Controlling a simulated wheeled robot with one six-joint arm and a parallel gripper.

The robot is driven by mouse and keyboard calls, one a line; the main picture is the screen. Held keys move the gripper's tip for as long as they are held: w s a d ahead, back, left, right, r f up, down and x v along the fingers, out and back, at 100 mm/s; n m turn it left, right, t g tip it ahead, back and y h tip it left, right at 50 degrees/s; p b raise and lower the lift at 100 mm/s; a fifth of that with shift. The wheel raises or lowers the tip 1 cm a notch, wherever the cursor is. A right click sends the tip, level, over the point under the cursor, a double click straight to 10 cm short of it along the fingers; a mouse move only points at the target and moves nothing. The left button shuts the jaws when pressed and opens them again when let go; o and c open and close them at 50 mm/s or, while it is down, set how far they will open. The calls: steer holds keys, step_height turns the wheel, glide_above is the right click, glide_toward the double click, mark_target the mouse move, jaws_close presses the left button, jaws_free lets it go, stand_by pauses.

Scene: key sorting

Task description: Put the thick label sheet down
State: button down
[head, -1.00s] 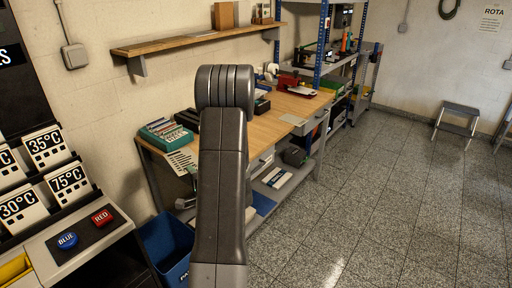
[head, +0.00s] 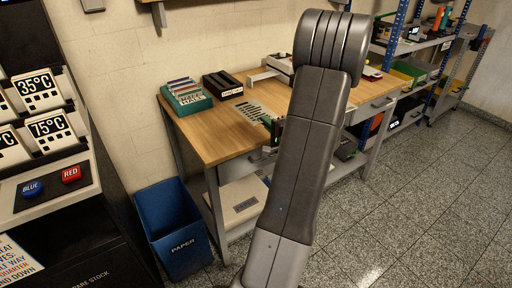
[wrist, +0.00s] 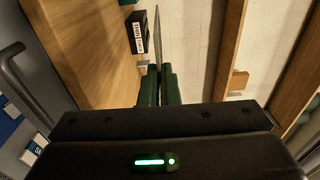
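The thick label sheet, a thin pale sheet with rows of dark marks (head: 252,110), is over the front part of the wooden table in the head view. In the wrist view the sheet (wrist: 157,38) shows nearly edge-on, rising from between the dark green fingers. My gripper (wrist: 159,84) is shut on it. In the head view, the gripper's green fingers (head: 275,130) show at the sheet's right end, partly hidden by my arm. I cannot tell whether the sheet touches the tabletop.
The wooden table (head: 205,135) holds a teal box of cards (head: 186,97) and a dark tray (head: 222,85). In the wrist view a black box (wrist: 137,32) has a "THIN" label. A blue paper bin (head: 172,225) stands left of the table. Bare tabletop lies around the sheet.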

step_height(320, 180, down, 10)
steer(key=shift+s+f+n+b, duration=0.2)
steer(key=shift+n+b, duration=0.1)
steer(key=shift+b, duration=0.1)
stand_by(0.3)
steer(key=shift+f, duration=0.2)
steer(key=c, duration=2.1)
jaws_free()
steer(key=shift+b, duration=0.35)
steer(key=o, duration=0.4)
steer(key=shift+r, duration=0.1)
